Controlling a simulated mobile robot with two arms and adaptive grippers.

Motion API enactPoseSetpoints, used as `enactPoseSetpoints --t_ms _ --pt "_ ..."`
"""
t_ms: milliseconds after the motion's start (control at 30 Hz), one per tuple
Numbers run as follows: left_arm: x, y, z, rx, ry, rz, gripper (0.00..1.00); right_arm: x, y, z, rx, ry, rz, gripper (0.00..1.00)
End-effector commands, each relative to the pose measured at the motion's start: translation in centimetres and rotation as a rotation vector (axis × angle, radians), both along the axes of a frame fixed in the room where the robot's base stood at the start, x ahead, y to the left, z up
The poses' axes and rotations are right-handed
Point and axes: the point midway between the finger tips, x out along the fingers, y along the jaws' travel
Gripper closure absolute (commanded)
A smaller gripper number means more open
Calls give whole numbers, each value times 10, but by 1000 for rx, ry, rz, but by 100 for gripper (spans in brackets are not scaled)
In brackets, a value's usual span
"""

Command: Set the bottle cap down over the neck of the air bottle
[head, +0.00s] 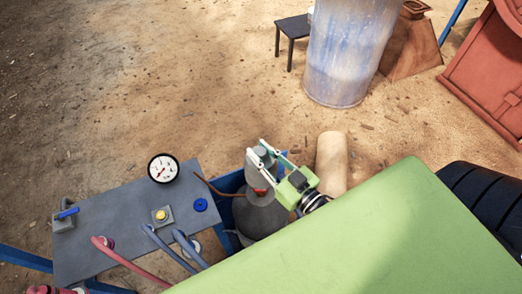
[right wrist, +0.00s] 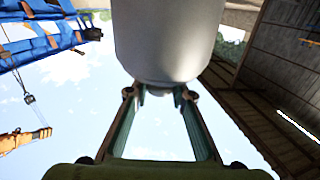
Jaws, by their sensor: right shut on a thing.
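The air bottle (head: 261,214) is a dark grey cylinder with rounded shoulders, standing behind the grey panel's right end in the head view. A bit of red shows near its neck. My right gripper (head: 264,155) reaches in from the right above the bottle, shut on the light grey bottle cap (head: 262,151). The cap appears over the neck, which is mostly hidden. I cannot tell whether cap and neck touch. In the right wrist view the pale round cap (right wrist: 168,40) fills the top middle, at the fingertips (right wrist: 160,92). My left gripper is not in view.
The grey panel (head: 110,215) carries a dial gauge (head: 163,168), a yellow button (head: 160,215), a blue knob (head: 200,205) and hoses. A thin brown line runs from the panel towards the bottle. A tan cylinder (head: 332,163) lies behind the gripper.

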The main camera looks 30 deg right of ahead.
Motion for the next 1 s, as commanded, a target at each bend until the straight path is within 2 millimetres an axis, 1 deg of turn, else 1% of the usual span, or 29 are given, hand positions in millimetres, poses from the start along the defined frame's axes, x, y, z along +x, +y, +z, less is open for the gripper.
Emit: enactPoseSetpoints --t_ms 33,100,1000 --pt "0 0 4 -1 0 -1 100 0 0 4 3 -3 0 100" --pt "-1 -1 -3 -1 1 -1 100 0 0 -5 3 -3 0 100" --pt "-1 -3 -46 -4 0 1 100 0 0 -69 3 -3 0 100"
